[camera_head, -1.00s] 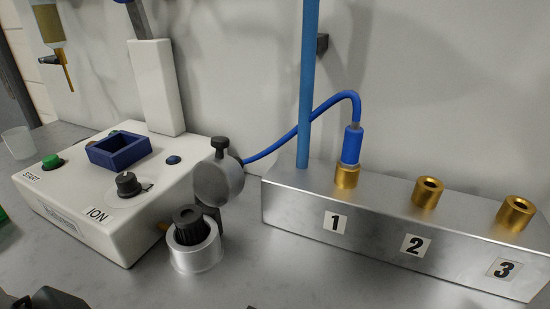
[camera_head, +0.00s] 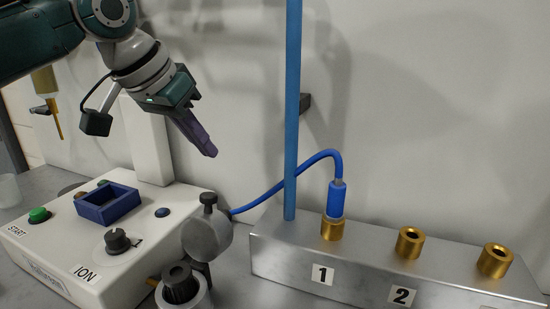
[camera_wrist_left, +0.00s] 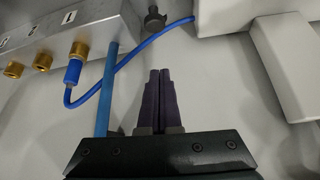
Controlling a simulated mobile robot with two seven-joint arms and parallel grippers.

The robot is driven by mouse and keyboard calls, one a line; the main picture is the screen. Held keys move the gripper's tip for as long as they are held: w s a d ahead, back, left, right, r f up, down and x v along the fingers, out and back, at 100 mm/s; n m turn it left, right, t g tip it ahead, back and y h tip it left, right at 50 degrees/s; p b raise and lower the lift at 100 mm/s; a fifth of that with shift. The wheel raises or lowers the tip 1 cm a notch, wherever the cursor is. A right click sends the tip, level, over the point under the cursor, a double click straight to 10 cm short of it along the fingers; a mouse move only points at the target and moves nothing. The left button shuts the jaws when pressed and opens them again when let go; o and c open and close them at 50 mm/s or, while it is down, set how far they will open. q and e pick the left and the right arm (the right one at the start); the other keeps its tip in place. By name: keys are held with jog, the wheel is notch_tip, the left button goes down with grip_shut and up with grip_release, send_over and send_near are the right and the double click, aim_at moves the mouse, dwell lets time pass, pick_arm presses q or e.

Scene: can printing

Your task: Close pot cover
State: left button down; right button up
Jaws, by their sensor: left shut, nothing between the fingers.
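The pot (camera_head: 200,303) is a small silver cup with a dark ribbed piece (camera_head: 180,284) inside, cut off by the bottom edge of the head view. Its cover (camera_head: 206,236) is a round grey disc with a dark knob on top. It stands upright above the pot's back edge, so the pot is open. My left gripper (camera_head: 211,153) is shut and empty, above the cover and near the wall, fingers slanting down to the right. In the left wrist view its fingers (camera_wrist_left: 159,72) are together, and the cover's dark knob (camera_wrist_left: 155,20) shows beyond them.
The white control box (camera_head: 75,245) with a blue square holder (camera_head: 107,204) stands left of the pot. A metal block (camera_head: 365,262) with brass sockets stands right. A blue post (camera_head: 292,110) and a blue cable (camera_head: 262,199) are close to the cover. The wall is behind.

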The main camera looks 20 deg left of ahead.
aim_at(214, 221)
pick_arm(q)
jog(key=f, duration=0.2)
jog(key=w+f, duration=0.1)
jog(key=f, duration=0.1)
jog(key=w+f+p, duration=0.1)
jog(key=f, duration=0.2)
jog(key=shift+d+f, duration=0.1)
jog(key=shift+d, duration=0.2)
jog(key=shift+s+a+f+p, duration=0.1)
jog(key=shift+s+p, duration=0.25)
jog(key=shift+s, duration=0.25)
